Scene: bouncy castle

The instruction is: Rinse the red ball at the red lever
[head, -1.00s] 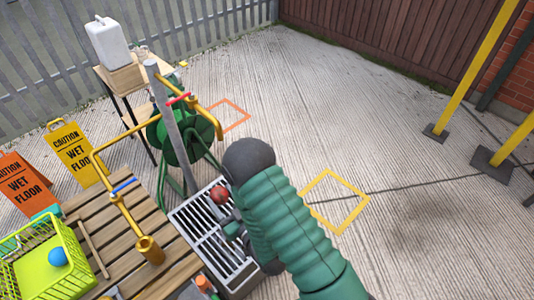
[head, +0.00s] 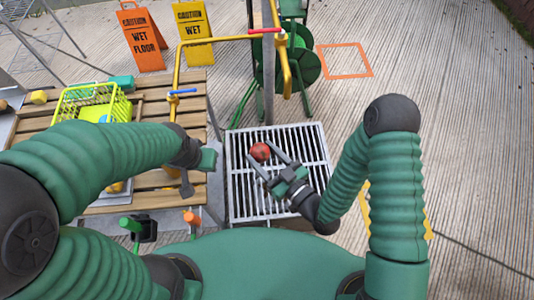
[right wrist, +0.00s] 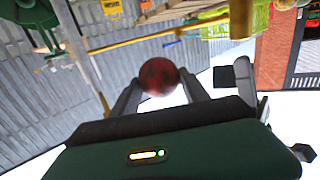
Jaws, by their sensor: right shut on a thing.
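The red ball (head: 260,152) is between the fingertips of my right gripper (head: 264,158), above the metal grate (head: 235,205). In the right wrist view the ball (right wrist: 159,76) shows dark patches and sits between both fingers. The red lever (head: 264,30) is on the yellow pipe at the grey post. That pipe's spout (head: 287,85) bends down beyond the ball, up and right of it in the picture. No water shows. My left gripper (head: 195,172) is over the right edge of the wooden table; its jaw opening is unclear.
A blue lever (head: 182,92) is on a second yellow pipe at the slatted table (head: 150,190). A yellow-green basket (head: 88,98) stands on the table. A green hose reel (head: 300,65) is behind the post. Caution signs (head: 140,35) stand at the back left. Ground on the right is mostly clear.

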